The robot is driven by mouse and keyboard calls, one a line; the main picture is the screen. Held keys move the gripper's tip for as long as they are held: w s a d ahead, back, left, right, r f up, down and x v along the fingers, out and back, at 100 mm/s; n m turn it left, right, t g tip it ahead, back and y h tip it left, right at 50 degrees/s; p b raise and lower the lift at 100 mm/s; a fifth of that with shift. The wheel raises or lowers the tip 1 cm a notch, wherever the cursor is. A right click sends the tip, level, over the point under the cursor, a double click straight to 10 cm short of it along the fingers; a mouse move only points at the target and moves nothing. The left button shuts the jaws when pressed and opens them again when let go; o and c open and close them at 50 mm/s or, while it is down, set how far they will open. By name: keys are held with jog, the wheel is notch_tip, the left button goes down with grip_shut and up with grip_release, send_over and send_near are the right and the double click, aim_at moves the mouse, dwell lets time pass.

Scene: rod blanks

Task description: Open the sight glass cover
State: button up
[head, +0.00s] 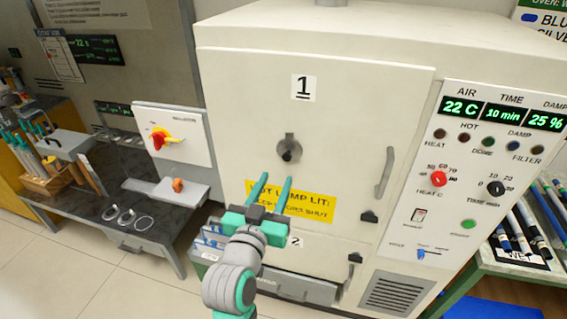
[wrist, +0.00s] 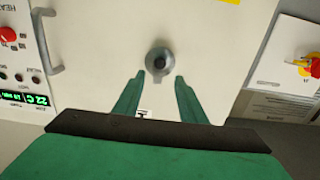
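The sight glass cover (head: 289,148) is a small grey round fitting with a dark centre and a short tab above it, on the upper oven door (head: 350,110) marked 1. In the wrist view, which is upside down, the cover (wrist: 158,58) lies just beyond and between the fingertips. I cannot tell whether the dark centre is a knob or glass. My gripper (head: 269,178) has two green fingers spread apart with nothing between them. It is in front of the door, slightly below and left of the cover in the head view, and looks apart from it.
A yellow warning sign (head: 308,207) is below the cover, partly behind my fingers. The door handle (head: 385,174) is to the right, beside the control panel (head: 470,180). A red and yellow switch (head: 160,139) and a dark bench (head: 130,215) are on the left.

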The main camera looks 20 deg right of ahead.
aim_at(286, 158)
jog(key=x, duration=0.8)
jog(key=shift+w+d, duration=0.25)
grip_shut()
